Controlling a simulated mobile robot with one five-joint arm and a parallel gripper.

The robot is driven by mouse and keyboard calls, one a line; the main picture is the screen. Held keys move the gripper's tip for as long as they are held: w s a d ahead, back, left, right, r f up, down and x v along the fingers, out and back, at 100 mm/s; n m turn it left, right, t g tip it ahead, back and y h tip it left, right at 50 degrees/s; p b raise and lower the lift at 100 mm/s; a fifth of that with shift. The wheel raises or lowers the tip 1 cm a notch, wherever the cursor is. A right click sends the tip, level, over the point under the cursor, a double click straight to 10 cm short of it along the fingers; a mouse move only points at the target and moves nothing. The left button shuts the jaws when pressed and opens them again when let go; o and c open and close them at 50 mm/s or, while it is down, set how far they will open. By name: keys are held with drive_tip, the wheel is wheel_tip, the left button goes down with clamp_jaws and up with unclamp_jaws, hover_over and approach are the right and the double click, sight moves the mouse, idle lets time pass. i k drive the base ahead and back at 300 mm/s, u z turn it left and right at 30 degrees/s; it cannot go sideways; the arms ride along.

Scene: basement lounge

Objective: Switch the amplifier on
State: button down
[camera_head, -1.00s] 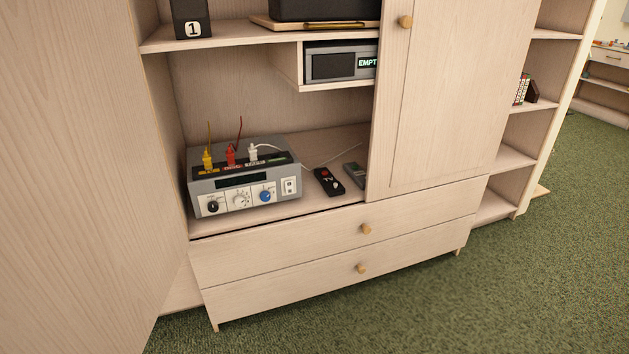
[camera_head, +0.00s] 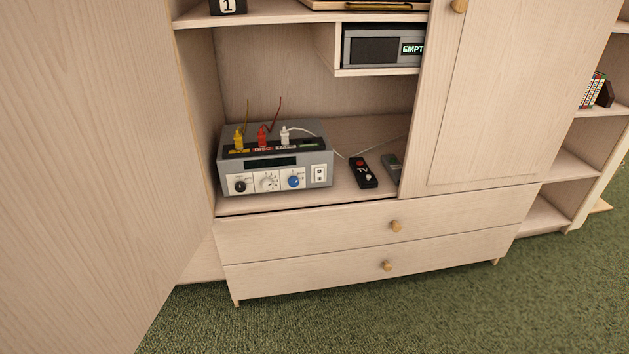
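The amplifier (camera_head: 275,163) is a grey box on the cabinet's lower shelf, left of the middle of the view. Its front has a dark display (camera_head: 271,162), a black knob (camera_head: 240,186), a white dial (camera_head: 267,182), a blue knob (camera_head: 294,181) and a white rocker switch (camera_head: 319,175) at the right end. The display looks dark. Yellow (camera_head: 239,139), red (camera_head: 262,137) and white (camera_head: 285,136) plugs stand in its top. My gripper is not in view.
An open cabinet door (camera_head: 90,150) fills the left side. A TV remote (camera_head: 363,172) and a grey device (camera_head: 391,167) lie right of the amplifier. A grey unit reading "EMPT" (camera_head: 376,50) sits above. Two closed drawers (camera_head: 390,243) are below. Green carpet (camera_head: 400,315) in front is clear.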

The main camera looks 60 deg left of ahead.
sight(320, 172)
drive_tip(key=u, duration=0.3)
drive_tip(key=k, duration=0.2)
drive_tip(key=u, duration=3.25)
